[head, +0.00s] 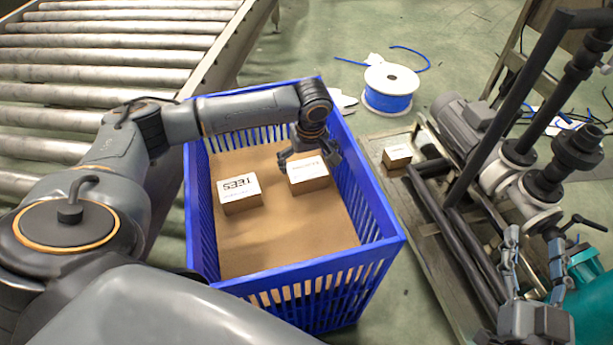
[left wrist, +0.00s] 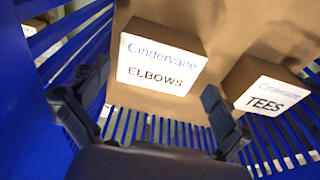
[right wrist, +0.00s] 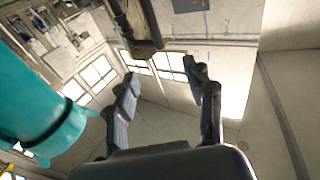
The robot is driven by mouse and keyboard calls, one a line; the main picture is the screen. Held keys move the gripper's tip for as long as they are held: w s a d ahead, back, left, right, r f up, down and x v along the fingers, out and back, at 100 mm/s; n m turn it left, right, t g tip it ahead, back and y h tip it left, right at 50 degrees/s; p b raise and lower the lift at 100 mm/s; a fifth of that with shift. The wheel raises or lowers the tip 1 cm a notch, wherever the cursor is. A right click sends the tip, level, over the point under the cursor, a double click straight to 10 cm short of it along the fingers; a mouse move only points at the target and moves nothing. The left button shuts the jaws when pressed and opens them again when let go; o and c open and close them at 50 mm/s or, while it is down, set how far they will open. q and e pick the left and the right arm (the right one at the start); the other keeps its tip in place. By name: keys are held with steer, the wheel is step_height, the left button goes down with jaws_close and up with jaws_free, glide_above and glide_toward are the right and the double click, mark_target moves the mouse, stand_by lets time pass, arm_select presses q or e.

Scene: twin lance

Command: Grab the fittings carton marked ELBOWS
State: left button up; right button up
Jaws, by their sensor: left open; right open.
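The ELBOWS carton (head: 309,176) is a small brown box with a white label, sitting on the brown floor of the blue crate (head: 372,222). Its label reads Cindervane ELBOWS in the left wrist view (left wrist: 158,66). A similar carton marked TEES (head: 240,194) sits to its left in the head view; it also shows in the left wrist view (left wrist: 267,88). My left gripper (head: 309,158) is open above the far side of the ELBOWS carton, partly covering its label. In the left wrist view the fingers (left wrist: 147,103) are apart with nothing between them. My right gripper (head: 533,262) is open and empty, far from the crate.
A roller conveyor (head: 110,50) runs at the left. A blue and white spool (head: 389,88) stands behind the crate. Another small carton (head: 397,156) lies near a pump with pipes (head: 480,125) at the right. The crate's front floor is bare.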

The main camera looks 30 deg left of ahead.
mark_target(307, 169)
arm_select(q)
steer(key=f+b, duration=0.1)
steer(key=f, duration=0.1)
steer(key=f+b, duration=0.1)
steer(key=f, duration=0.1)
steer(key=shift+w+a+f, duration=0.2)
steer(key=shift+f, duration=0.15)
steer(key=c, duration=1)
steer(key=shift+c, duration=0.2)
arm_select(e)
steer(key=s+r+t+y, duration=0.1)
steer(key=s+r+t, duration=0.1)
steer(key=r, duration=0.3)
steer(key=s+r+t+y, duration=0.1)
steer(key=s+r+t, duration=0.1)
steer(key=r+t, duration=0.3)
steer(key=shift+s+a, duration=0.15)
steer(key=shift+s, duration=0.15)
steer(key=shift+w, duration=0.15)
